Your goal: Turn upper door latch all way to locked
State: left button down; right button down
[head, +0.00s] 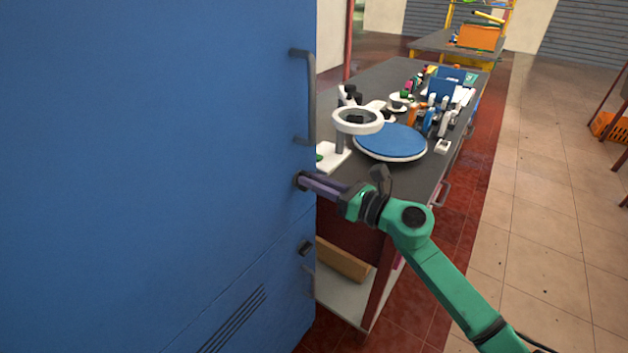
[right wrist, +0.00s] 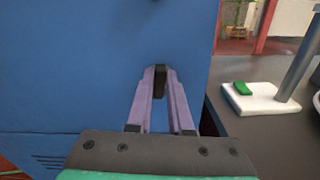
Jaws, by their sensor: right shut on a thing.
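The upper door latch (head: 299,181) is a small dark knob near the right edge of the blue cabinet's upper door (head: 170,110). My right gripper (head: 305,182) reaches it from the right, with its purple fingers shut on it. In the right wrist view the dark latch (right wrist: 160,82) stands upright between the tips of the two fingers of the gripper (right wrist: 160,76). The fingers cover much of the latch in the head view, so its turn is hard to read there. My left gripper is not in view.
A dark handle (head: 309,95) sticks out above the latch. A lower latch (head: 305,247) sits on the lower door. Right of the cabinet, a dark workbench (head: 395,78) holds a blue round turntable (head: 390,141), a white ring lamp (head: 357,121) and small items.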

jog(key=shift+w+d+f+m+p, duration=0.15)
jog(key=shift+m+p, duration=1)
jog(key=shift+m, duration=1.6)
jog(key=shift+w+d+f+m+p, duration=0.15)
jog(key=shift+m+p, duration=1)
jog(key=shift+m, duration=1.55)
jog(key=shift+w+d+f+m+p, duration=0.15)
jog(key=shift+m+p, duration=1)
jog(key=shift+m, duration=1.6)
jog(key=shift+a+f, duration=0.1)
jog(key=c, duration=0.8)
grip_release()
